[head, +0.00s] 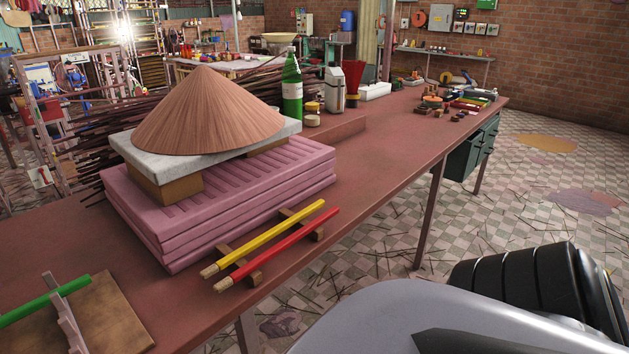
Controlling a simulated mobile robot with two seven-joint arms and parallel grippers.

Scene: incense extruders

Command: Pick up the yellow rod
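The yellow rod (265,236) lies slantwise near the front edge of the reddish-brown table (350,195). Its near end is bare and wood-coloured. It rests across two small notched wooden supports, a near one (254,279) and a far one (317,234). A red rod (280,248) lies parallel to it on the same supports, on the side nearer the table edge, with a narrow gap between them. Neither of my grippers is in view. Grey and black parts at the bottom right look like parts of my own body. Nothing holds the yellow rod.
A stack of pink ridged slabs (190,240) stands just behind the yellow rod. It bears a pale slab (125,145) on blocks with a brown cone (210,115). The table is clear right of the rods.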

